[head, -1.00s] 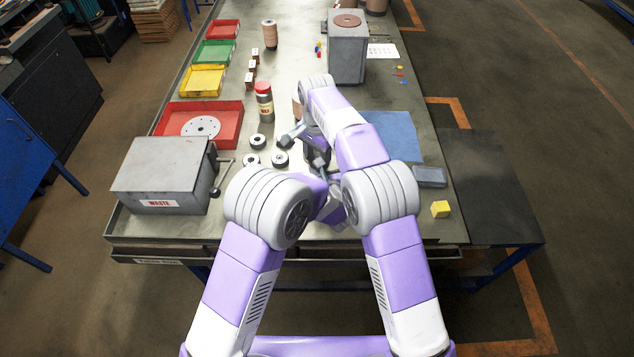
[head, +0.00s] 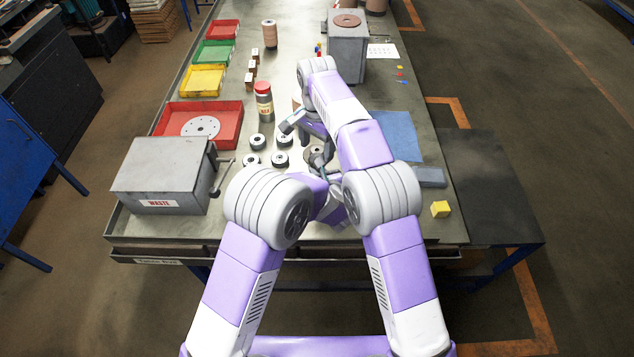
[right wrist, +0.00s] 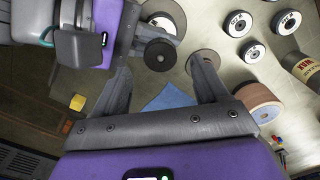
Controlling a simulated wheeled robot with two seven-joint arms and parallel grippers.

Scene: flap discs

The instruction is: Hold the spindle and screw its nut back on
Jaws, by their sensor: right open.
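My right gripper (head: 295,134) is over the table beside the spindle area. In the right wrist view its two fingers (right wrist: 159,65) are spread apart. Between and beyond them is a round black disc-shaped part with a centre hole (right wrist: 160,56), apparently the nut. I cannot tell whether it sits on the spindle's thread.
Several black-and-white rings (head: 280,159) lie left of the grippers, with a red-capped wax bottle (head: 264,103) behind. A brown disc (right wrist: 203,65) is near my right finger. A grey waste box (head: 165,175), blue mat (head: 397,135) and yellow cube (head: 440,209) stand around.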

